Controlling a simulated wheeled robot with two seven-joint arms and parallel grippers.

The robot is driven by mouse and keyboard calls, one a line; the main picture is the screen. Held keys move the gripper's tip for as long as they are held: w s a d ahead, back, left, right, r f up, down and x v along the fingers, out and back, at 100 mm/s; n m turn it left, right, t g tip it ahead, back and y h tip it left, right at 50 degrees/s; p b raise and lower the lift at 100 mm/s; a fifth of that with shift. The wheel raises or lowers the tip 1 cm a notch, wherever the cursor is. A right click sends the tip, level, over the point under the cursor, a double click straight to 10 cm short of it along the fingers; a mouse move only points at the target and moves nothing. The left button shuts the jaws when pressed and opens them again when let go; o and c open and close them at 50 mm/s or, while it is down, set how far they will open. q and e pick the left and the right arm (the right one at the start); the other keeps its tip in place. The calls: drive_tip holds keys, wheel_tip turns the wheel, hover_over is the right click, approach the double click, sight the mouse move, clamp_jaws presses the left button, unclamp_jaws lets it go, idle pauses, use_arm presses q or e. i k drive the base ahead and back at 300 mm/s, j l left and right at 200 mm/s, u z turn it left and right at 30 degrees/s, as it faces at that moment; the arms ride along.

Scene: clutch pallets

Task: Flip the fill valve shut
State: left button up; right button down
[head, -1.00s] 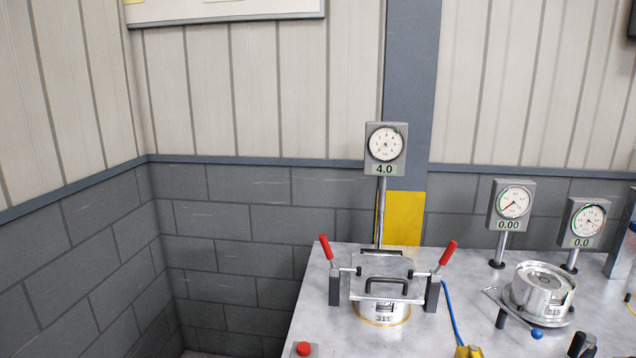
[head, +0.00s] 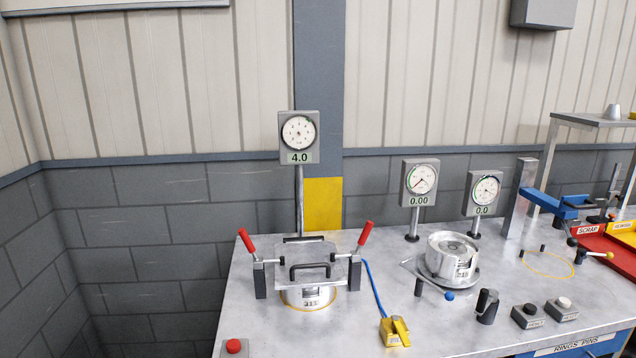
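A yellow valve (head: 394,332) with a yellow lever sits near the table's front edge; it looks like the fill valve. A blue hose (head: 374,292) runs from it back toward the clamped fixture. Its lever seems tilted, but I cannot tell whether it stands open or shut. The fixture's clear plate (head: 312,251) with a black handle covers a metal part (head: 308,297) marked 313 or similar. Two red-handled clamps, left (head: 246,241) and right (head: 365,233), stand at its sides. The gauge (head: 299,138) above reads 4.0. Neither gripper is in view.
Right of the valve stand a dark knob (head: 487,306) and two small button boxes (head: 530,315). A round metal part (head: 453,257) rests on a turntable with a blue-knobbed arm. A red button (head: 233,346) is at the front left. Red and yellow trays stand far right.

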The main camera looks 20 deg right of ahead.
sight(396, 321)
drive_tip(key=z, duration=1.3)
